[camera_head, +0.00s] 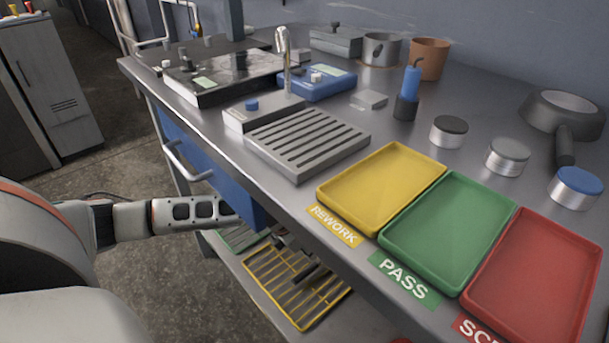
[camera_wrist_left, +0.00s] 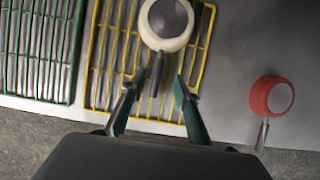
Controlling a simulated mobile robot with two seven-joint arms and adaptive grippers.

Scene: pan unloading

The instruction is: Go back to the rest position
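My left arm reaches in from the left, and my left gripper (camera_head: 302,262) is low beside the bench, over the lower shelf and partly hidden by the bench edge. In the left wrist view the gripper (camera_wrist_left: 156,84) is open, its two green-padded fingers apart. A cream pan (camera_wrist_left: 167,24) with a dark round centre lies on the yellow wire rack (camera_wrist_left: 104,62). Its grey handle points toward me between the fingers, with gaps on both sides. The rack also shows in the head view (camera_head: 262,274). A red pan (camera_wrist_left: 271,96) lies right of the rack. My right gripper is out of view.
A green rack (camera_wrist_left: 38,50) is left of the yellow one. On the bench are yellow (camera_head: 380,187), green (camera_head: 447,232) and red (camera_head: 535,280) trays, a slotted grey plate (camera_head: 307,142) and a dark grey pan (camera_head: 562,112). The bench edge and a door handle (camera_head: 184,165) are near my arm.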

